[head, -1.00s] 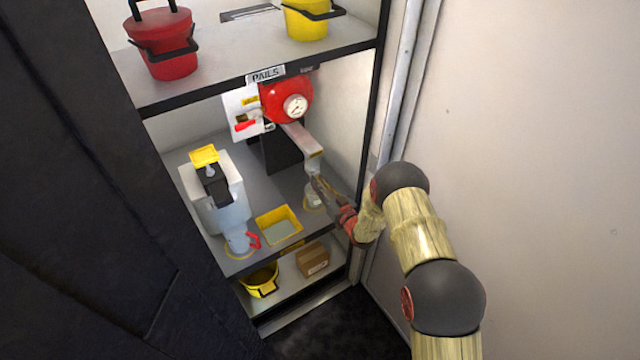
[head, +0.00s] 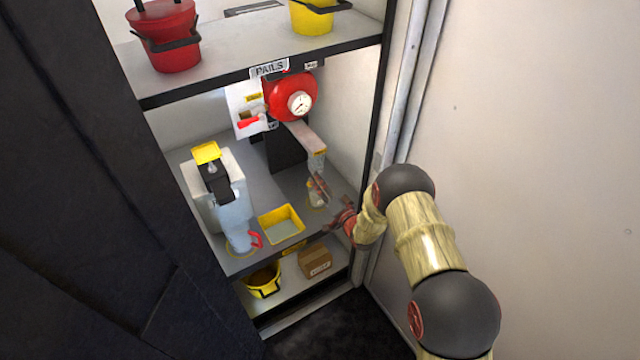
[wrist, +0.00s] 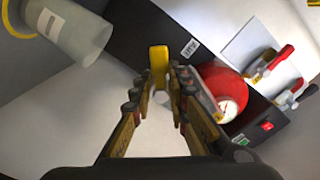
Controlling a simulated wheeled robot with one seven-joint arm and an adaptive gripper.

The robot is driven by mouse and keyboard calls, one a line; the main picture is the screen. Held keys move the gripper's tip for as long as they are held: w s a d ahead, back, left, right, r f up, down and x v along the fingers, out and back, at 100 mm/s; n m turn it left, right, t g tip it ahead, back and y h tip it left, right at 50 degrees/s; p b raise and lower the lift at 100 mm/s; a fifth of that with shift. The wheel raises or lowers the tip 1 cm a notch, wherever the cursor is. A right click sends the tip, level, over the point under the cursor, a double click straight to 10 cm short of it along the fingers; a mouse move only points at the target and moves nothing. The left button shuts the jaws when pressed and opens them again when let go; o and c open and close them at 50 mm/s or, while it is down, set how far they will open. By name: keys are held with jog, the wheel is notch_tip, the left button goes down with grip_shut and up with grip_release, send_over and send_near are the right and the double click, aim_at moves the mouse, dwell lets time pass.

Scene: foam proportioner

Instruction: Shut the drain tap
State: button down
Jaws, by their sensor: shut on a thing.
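My gripper (wrist: 158,88) reaches into the cabinet below the end of the grey spout (head: 304,138). In the wrist view its two fingers converge on a small yellow piece (wrist: 158,60) by the spout. I cannot tell whether this piece is the drain tap's lever; the contact is partly hidden. In the head view my gripper (head: 318,188) is small, with a pale vessel behind it.
A yellow tray (head: 283,224) lies between the tank and my gripper. The red ball-shaped unit with a gauge (head: 290,97) is above, beside a panel with red levers (wrist: 268,65). A cabinet wall stands close on the right. Pails (head: 172,42) stand on the top shelf.

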jog(key=shift+a+r+m, duration=0.1)
jog(key=shift+r+m, duration=0.2)
jog(key=shift+m, duration=0.7)
jog(key=c, duration=1.8)
grip_release()
jog(key=shift+o, duration=0.4)
jog(key=shift+s+f, duration=0.1)
jog(key=shift+s, duration=0.05)
jog(key=v, duration=1.1)
jog(key=shift+s+d, duration=0.25)
jog(key=shift+d, duration=0.1)
